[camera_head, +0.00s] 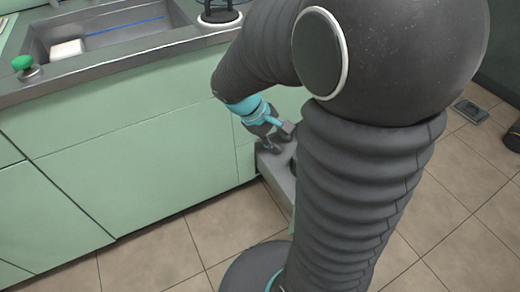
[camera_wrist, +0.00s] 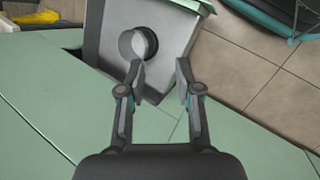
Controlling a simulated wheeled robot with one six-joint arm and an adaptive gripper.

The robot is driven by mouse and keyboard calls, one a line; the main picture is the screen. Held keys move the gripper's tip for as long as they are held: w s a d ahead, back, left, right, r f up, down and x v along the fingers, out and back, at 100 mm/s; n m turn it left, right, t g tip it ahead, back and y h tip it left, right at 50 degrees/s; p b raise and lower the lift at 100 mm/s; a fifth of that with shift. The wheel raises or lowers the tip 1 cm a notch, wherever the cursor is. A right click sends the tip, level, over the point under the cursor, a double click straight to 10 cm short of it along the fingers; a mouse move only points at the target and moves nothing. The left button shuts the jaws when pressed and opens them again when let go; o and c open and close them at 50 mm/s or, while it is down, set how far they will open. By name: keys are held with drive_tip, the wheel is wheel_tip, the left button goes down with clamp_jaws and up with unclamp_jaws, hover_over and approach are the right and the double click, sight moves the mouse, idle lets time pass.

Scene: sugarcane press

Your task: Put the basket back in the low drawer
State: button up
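The low drawer (camera_wrist: 88,45) is a grey box with a pale rim, pulled out of the green cabinet front. It also shows in the head view (camera_head: 272,172), partly hidden by my arm. My gripper (camera_wrist: 158,68) is open, its two fingers apart over the drawer, with nothing clearly between them. It shows small in the head view (camera_head: 275,143) at the drawer's upper end. A round grey piece (camera_wrist: 138,42) lies in the drawer area, just beyond the left finger; I cannot tell what it is. I cannot make out the basket for sure in either view.
Green cabinet fronts (camera_head: 135,160) run below the grey counter and its sink (camera_head: 110,35). A green knob (camera_head: 23,63) stands at the counter's left. A yellow thing (camera_wrist: 35,18) shows in the wrist view.

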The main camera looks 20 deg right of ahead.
drive_tip(key=s+a+r+m+t+y, duration=0.5)
drive_tip(key=s+a+r+t, duration=0.1)
drive_tip(key=s+a+r, duration=0.3)
wheel_tip(320, 180, up, 3)
drive_tip(key=shift+s+a+f+t+y, duration=0.2)
drive_tip(key=shift+s+a+t+y, duration=0.15)
drive_tip(key=shift+s, duration=0.4)
